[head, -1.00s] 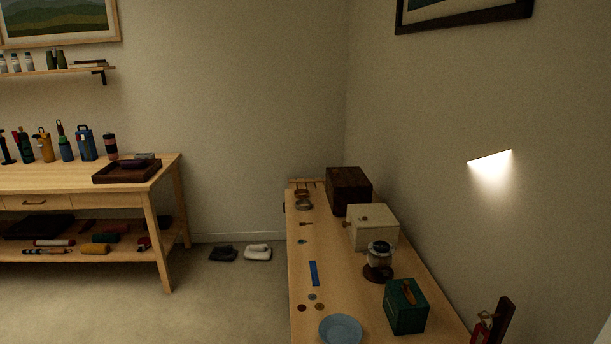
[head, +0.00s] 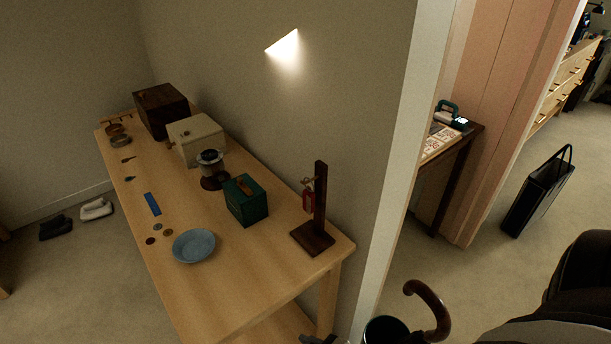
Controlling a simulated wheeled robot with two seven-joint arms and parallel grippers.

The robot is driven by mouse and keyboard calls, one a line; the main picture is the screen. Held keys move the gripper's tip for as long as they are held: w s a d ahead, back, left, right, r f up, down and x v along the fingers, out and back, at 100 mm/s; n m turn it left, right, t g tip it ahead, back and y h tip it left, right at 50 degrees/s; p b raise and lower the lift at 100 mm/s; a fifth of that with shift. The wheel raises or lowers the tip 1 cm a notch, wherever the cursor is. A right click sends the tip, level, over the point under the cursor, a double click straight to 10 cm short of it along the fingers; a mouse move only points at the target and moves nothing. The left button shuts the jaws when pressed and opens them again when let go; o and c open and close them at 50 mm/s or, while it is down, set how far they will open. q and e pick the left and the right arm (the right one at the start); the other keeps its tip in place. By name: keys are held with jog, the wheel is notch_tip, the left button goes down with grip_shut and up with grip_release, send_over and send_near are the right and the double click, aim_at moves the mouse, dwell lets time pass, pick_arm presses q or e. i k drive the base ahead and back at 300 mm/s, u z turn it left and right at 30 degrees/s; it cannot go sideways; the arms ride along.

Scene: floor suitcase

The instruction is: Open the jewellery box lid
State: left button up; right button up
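No box is marked as the jewellery box, and I cannot tell which one it is. Three boxes stand on the wooden table: a dark brown wooden box (head: 160,110) at the far end, a cream box (head: 197,139) with a small knob in front of it, and a dark green box (head: 246,200) with a brown strip on top nearer to me. All three look closed.
The table (head: 232,288) also holds a blue plate (head: 194,246), a glass-and-dark grinder-like item (head: 211,170), a dark stand (head: 319,215) with a red hanging item, and small pieces. Right are a doorway, a black bag (head: 537,195) and a cane handle (head: 430,306).

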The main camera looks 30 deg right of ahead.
aim_at(162, 98)
jog(key=u, duration=0.4)
jog(key=k, duration=0.95)
jog(key=u, duration=0.85)
jog(key=i, duration=4.2)
jog(key=z, duration=1.35)
jog(key=i, duration=1.3)
jog(key=z, duration=1.45)
